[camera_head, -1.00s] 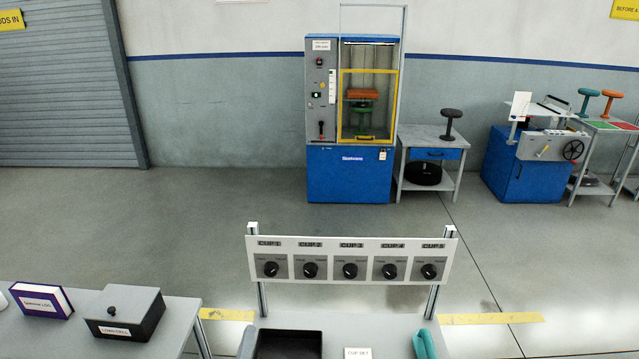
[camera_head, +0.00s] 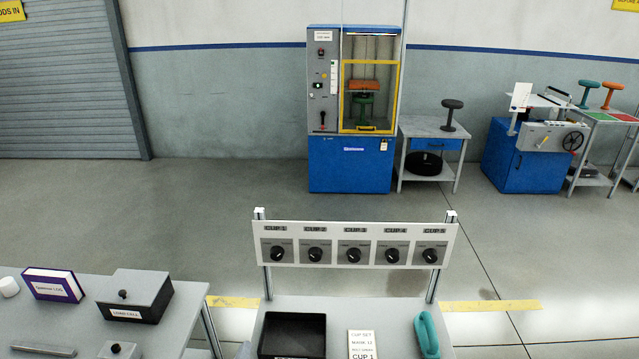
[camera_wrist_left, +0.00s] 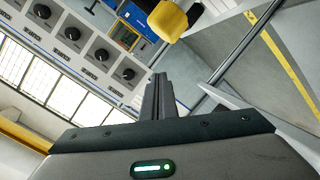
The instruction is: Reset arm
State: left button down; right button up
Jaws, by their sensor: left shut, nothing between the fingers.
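My left gripper (camera_wrist_left: 160,97) shows in the left wrist view with its dark fingers shut together and nothing between them. Beyond its tips is a yellow, rounded block-like thing (camera_wrist_left: 167,20) with a dark part beside it; I cannot tell what it is or whether it is touched. The knob panel (camera_wrist_left: 75,35) lies to the upper left of the fingers in that view. In the head view I cannot make out either gripper clearly. My right gripper is not seen.
A panel of cup knobs (camera_head: 353,230) stands on posts over the near table (camera_head: 388,312). A black tray (camera_head: 292,312), a cup sign (camera_head: 361,344) and a teal piece (camera_head: 427,335) are there. A load cell box (camera_head: 152,297) is left. A blue test machine (camera_head: 350,165) stands beyond open floor.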

pick_arm(q)
jog(key=s+a+f+m+g, duration=0.25)
jog(key=s+m+g, duration=0.3)
jog(key=s, duration=1.05)
jog(key=s+a+f+m+g, duration=0.25)
jog(key=s+m+g, duration=0.35)
jog(key=s, duration=1.1)
notch_tip(320, 180, down, 29)
jog(key=g+b, duration=0.2)
jog(key=s+a+f+y+b, duration=0.1)
jog(key=s+a+f, duration=0.1)
jog(key=s+f, duration=1.7)
jog(key=shift+a+f+g, duration=0.3)
jog(key=shift+f+g, duration=0.15)
jog(key=shift+f, duration=0.1)
